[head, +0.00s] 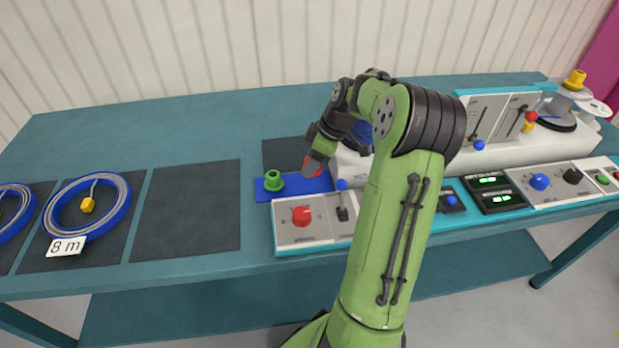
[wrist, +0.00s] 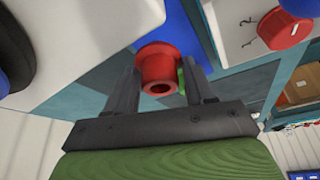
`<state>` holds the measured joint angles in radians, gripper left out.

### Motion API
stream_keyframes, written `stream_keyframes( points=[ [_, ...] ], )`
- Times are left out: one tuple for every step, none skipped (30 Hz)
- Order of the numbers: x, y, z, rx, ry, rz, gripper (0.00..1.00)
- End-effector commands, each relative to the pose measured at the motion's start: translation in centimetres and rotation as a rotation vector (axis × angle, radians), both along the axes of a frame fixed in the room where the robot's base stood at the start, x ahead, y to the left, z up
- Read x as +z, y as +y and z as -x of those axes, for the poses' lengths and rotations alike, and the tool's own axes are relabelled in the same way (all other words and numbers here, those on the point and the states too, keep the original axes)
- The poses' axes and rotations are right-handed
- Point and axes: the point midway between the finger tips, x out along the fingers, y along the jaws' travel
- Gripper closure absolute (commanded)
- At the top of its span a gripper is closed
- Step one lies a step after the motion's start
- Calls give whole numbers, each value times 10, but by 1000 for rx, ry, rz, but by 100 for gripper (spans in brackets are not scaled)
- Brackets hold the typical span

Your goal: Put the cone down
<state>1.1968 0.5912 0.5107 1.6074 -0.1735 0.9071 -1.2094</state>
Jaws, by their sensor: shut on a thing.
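A red cone (wrist: 157,66), hollow with a wide flange, sits between the two fingers of my gripper (wrist: 162,80) in the wrist view. My gripper is shut on it. In the head view the red cone (head: 313,168) shows at the tip of my gripper (head: 318,160), partly hidden by it. It is over the right part of a blue plate (head: 265,194). I cannot tell whether it touches the plate. A green cone (head: 273,181) stands upright on the plate's left part, to the left of the red one.
A panel with a red knob (head: 301,216) and a small lever lies in front of the plate. A white machine (head: 480,155) stands to the right. A blue cable coil (head: 60,207) lies at the left. The dark mat (head: 186,208) left of the plate is empty.

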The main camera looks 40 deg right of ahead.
Motion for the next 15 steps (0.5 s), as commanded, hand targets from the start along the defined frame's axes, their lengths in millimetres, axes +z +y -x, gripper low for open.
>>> stream_keyframes(
  points=[
    [-14,1,0,0,2,-4,77],
    [-21,1,0,1,2,-3,77],
    [-30,1,0,0,1,-3,77],
    [-34,1,0,0,2,-3,77],
    [-37,1,0,1,0,-2,77],
    [-37,1,0,0,0,-1,77],
    [-36,0,0,0,-1,-1,77],
    [-35,0,0,0,-1,-1,77],
    [-35,0,0,0,-1,-1,77],
    [-35,0,0,0,-1,-1,77],
    [-35,0,0,0,-1,-1,77],
    [-35,0,0,0,0,0,77],
    [-36,0,0,0,0,0,77],
    [-38,0,0,0,0,0,77],
    [-38,0,0,-1,0,0,43]
  ],
)
